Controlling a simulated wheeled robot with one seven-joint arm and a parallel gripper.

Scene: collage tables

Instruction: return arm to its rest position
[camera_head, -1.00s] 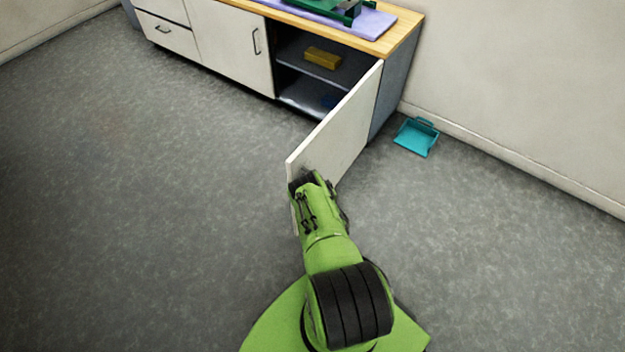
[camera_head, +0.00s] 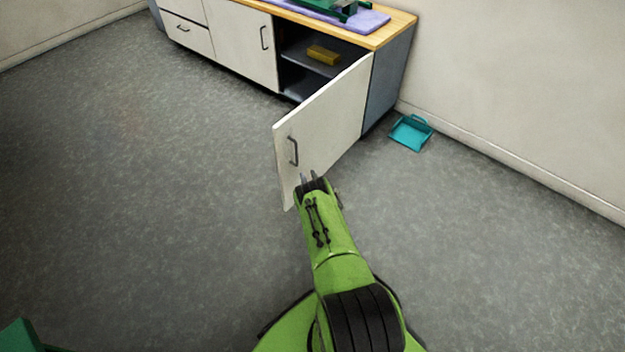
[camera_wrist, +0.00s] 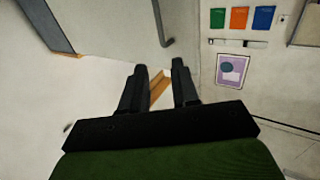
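My arm reaches forward from the bottom of the head view. My gripper (camera_head: 308,180) is in front of the open white cabinet door (camera_head: 335,115), below and slightly right of its dark handle (camera_head: 293,150). The handle is free of the fingers. In the wrist view, the two black fingers (camera_wrist: 160,85) stand apart with nothing held between them. The grey handle (camera_wrist: 162,25) shows beyond the fingertips there. I cannot tell whether a finger touches the door.
The cabinet (camera_head: 235,40) stands open, with a yellow block (camera_head: 323,55) on an inner shelf. A teal dustpan (camera_head: 411,133) lies on the floor by the right wall. A dark green object (camera_head: 22,335) shows at bottom left. The floor (camera_head: 150,200) on the left is clear.

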